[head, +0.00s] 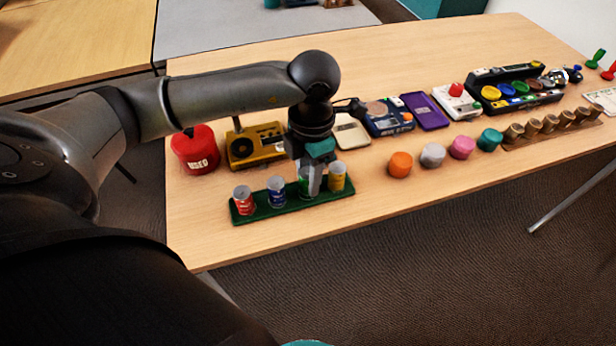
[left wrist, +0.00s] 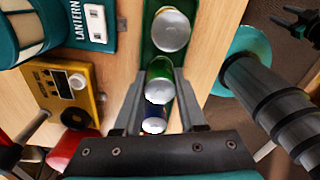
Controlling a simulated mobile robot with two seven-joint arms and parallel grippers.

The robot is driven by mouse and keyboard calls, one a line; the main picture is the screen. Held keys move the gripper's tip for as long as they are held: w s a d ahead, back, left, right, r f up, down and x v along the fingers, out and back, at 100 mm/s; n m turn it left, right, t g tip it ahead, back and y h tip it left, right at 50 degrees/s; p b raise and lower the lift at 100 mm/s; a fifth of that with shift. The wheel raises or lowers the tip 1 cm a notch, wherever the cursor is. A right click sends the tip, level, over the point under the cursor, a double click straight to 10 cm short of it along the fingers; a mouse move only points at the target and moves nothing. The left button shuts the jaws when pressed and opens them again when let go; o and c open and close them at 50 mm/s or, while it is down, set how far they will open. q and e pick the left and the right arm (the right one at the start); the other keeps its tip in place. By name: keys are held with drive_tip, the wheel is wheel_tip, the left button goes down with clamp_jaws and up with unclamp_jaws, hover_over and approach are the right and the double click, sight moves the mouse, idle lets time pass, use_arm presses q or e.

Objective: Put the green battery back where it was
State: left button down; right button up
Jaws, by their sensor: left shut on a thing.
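The green battery (head: 303,188) is upright between the blue battery (head: 276,191) and the yellow battery (head: 337,177), in line with the row on the green tray (head: 255,214). The red battery (head: 243,200) stands at the tray's left end. My left gripper (head: 311,190) points down and is shut on the green battery. In the left wrist view, its fingers flank the battery's pale top (left wrist: 160,91). The fingers hide part of it, and I cannot tell whether its base touches the tray. My right gripper cannot be made out clearly.
Behind the tray are a red container (head: 196,150), a yellow radio (head: 257,145) and several devices. A teal lantern (left wrist: 92,30) shows in the left wrist view. Orange (head: 400,165), grey, pink and teal pots stand to the right. Bare tabletop lies between tray and pots.

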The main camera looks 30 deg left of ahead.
use_arm(q)
drive_tip(key=shift+f, duration=0.25)
use_arm(e)
drive_tip(key=shift+w+a+r, duration=0.1)
drive_tip(key=shift+a, duration=0.05)
use_arm(q)
drive_tip(key=c, duration=0.9)
unclamp_jaws()
drive_tip(key=o, duration=0.4)
use_arm(e)
drive_tip(key=shift+r, duration=0.1)
use_arm(q)
drive_tip(key=shift+r, duration=0.1)
drive_tip(key=r+p, duration=0.2)
drive_tip(key=r, duration=0.4)
drive_tip(key=r+p, duration=0.1)
drive_tip(key=r, duration=0.5)
drive_tip(key=shift+w+d+r+p, duration=0.1)
drive_tip(key=shift+w+d+p, duration=0.1)
drive_tip(key=shift+p, duration=0.15)
use_arm(e)
drive_tip(key=s+d+f, duration=0.2)
drive_tip(key=s+d, duration=0.2)
drive_tip(key=s, duration=0.2)
drive_tip(key=shift+s+d, duration=0.3)
drive_tip(key=shift+f, duration=0.1)
